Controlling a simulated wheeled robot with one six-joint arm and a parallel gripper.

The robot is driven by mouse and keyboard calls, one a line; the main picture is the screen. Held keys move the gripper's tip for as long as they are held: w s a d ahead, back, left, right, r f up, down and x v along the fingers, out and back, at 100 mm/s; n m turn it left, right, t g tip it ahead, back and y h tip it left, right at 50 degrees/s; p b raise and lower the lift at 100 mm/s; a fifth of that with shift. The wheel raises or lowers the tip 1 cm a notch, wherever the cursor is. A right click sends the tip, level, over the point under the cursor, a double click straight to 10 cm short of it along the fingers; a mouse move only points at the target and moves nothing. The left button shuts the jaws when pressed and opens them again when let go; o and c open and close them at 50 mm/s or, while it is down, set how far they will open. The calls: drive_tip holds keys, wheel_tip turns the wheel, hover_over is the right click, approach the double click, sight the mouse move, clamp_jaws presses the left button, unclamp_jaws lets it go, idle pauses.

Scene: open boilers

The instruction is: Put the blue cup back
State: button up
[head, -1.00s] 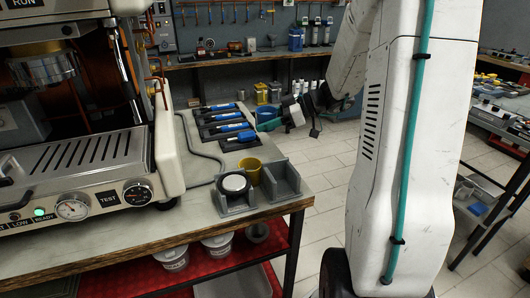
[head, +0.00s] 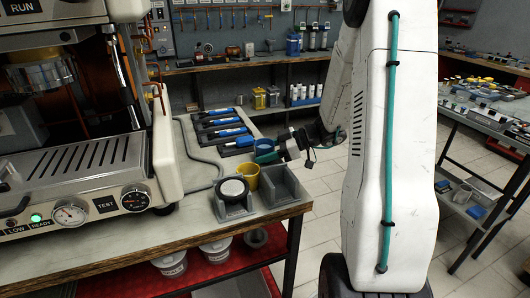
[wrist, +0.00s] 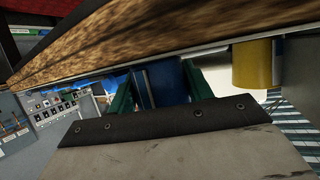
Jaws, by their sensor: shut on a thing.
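The blue cup (head: 264,145) is held by my gripper (head: 268,154), beyond the yellow cup and the grey holder. In the wrist view the blue cup (wrist: 160,84) stands between the green fingers of my gripper (wrist: 158,88), which are shut on it. The grey holder (head: 281,190) sits at the bench's right corner, and its right-hand bay looks empty. The yellow cup (head: 247,176) stands at or in the holder's middle; its base is hidden. It also shows in the wrist view (wrist: 253,64). Whether the blue cup touches anything below it is hidden.
A black round piece with a white top (head: 233,187) rests in the holder's left part. Several blue-handled tools (head: 232,133) lie in dark trays behind. The coffee machine (head: 90,160) fills the left. The bench edge (head: 293,211) ends just right of the holder.

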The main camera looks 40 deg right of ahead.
drive_tip(key=o, duration=1.1)
